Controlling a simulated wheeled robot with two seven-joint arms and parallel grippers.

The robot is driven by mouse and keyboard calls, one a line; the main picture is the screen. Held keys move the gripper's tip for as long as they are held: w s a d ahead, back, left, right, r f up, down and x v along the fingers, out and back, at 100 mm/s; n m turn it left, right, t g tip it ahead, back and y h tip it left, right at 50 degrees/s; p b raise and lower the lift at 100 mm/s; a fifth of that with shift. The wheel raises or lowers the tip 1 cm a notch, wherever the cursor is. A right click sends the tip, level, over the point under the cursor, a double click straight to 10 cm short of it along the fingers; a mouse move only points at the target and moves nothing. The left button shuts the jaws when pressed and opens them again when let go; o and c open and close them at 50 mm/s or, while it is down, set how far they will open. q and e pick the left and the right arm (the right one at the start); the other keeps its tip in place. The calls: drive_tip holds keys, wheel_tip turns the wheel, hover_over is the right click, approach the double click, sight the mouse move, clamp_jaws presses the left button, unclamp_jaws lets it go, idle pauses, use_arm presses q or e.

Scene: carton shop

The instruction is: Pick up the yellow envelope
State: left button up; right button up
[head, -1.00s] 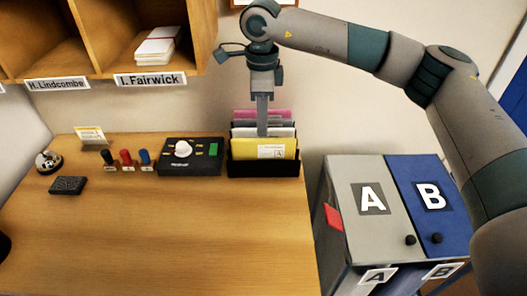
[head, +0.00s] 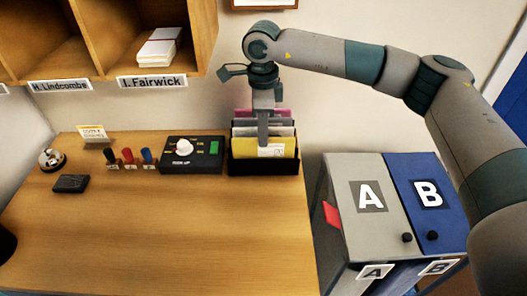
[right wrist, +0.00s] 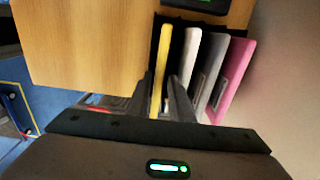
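The yellow envelope (head: 245,146) stands upright in the front slot of a black rack (head: 262,168) at the desk's right end, a white label on its face. My right gripper (head: 263,148) points down over the rack, and a finger covers part of the envelope's front. In the right wrist view, the yellow envelope (right wrist: 162,60) runs between the two fingers of the right gripper (right wrist: 164,90). The fingers are apart, one on each side, with a gap visible beside the envelope. My left gripper is not in view.
White, grey and pink envelopes (right wrist: 232,80) stand close behind the yellow one. A control box (head: 190,155) sits just left of the rack, with several stamps (head: 128,157) beyond it. Bins A (head: 365,190) and B (head: 425,190) stand right of the desk. The desk front is clear.

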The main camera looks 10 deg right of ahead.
sight(264, 154)
wheel_tip(264, 154, down, 3)
drive_tip(key=shift+s+d+r+p, duration=0.1)
drive_tip(key=shift+p, duration=0.65)
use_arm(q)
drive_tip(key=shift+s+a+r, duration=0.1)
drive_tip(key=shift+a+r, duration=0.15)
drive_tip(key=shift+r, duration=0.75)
use_arm(e)
drive_tip(key=shift+f, duration=0.4)
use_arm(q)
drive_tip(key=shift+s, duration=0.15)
use_arm(e)
drive_tip(key=shift+c, duration=0.6)
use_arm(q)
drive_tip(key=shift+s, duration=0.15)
use_arm(e)
clamp_jaws()
